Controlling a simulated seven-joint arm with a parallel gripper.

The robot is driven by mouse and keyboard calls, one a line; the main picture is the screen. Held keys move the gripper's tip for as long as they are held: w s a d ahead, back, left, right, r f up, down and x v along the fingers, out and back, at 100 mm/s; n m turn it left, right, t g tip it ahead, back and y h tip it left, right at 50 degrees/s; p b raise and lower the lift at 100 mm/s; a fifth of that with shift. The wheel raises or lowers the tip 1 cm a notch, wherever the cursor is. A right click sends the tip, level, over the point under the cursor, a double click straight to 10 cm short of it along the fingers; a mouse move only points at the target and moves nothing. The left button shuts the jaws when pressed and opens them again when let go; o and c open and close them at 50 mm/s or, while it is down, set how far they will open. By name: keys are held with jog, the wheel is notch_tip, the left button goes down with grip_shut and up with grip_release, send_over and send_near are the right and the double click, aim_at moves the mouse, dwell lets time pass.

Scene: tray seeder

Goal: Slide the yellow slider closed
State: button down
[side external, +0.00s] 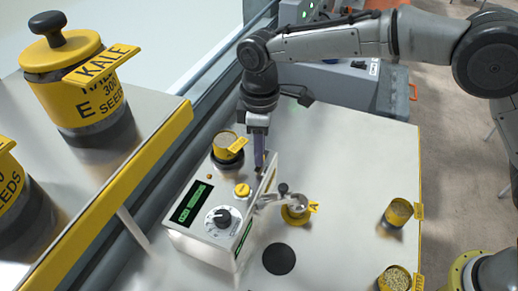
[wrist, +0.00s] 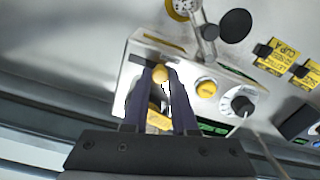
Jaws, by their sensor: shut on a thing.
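The white seeder box (side external: 198,246) stands on the table, with a green display, a black dial (side external: 218,219) and a round yellow button (side external: 242,190). It also shows in the wrist view (wrist: 134,58). The yellow slider (wrist: 160,73) shows as a small yellow knob on the box top in the wrist view, between my fingertips. My gripper (wrist: 163,79) points down and is shut on the slider. In the side view my gripper (side external: 260,170) is at the box's back edge, and its fingers hide most of the slider there.
A seed canister (side external: 228,146) with a yellow tag stands close behind the box. A metal arm with a yellow-rimmed cup (side external: 296,214) sits to its right. A black disc (side external: 279,259) lies on the table. Two more cups, one here (side external: 397,213), stand near the right edge.

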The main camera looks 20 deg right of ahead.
aim_at(266, 154)
jog(key=shift+w+d+r, duration=0.1)
jog(key=shift+w+d, duration=1.15)
jog(key=shift+w, duration=0.1)
jog(key=c, duration=0.7)
grip_release()
notch_tip(266, 154, up, 14)
